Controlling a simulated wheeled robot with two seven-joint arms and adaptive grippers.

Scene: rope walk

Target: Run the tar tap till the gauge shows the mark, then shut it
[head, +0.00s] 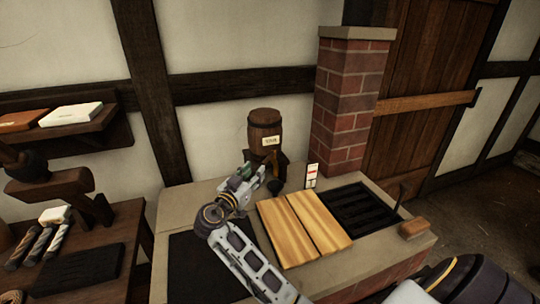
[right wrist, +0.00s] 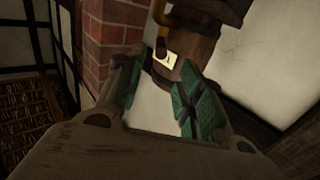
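The brown wooden tar barrel (head: 265,130), with a pale label, sits on a dark stand at the back of the stone-topped bench, against the wall. A small upright white gauge (head: 311,176) with a red mark stands right of it; its reading is too small to tell. My right gripper (head: 252,174) is just in front of the barrel's lower part. In the right wrist view its green-padded fingers (right wrist: 160,90) are apart with nothing between them. The barrel (right wrist: 192,58) and a brass-coloured piece, perhaps the tap (right wrist: 161,46), show beyond the fingertips. My left gripper is out of view.
Two light wooden boards (head: 303,229) lie on the bench (head: 225,187), beside a black grate (head: 362,207). A brick pillar (head: 352,100) rises behind. A side table (head: 128,230) with rope pieces stands left, below a shelf (head: 85,140).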

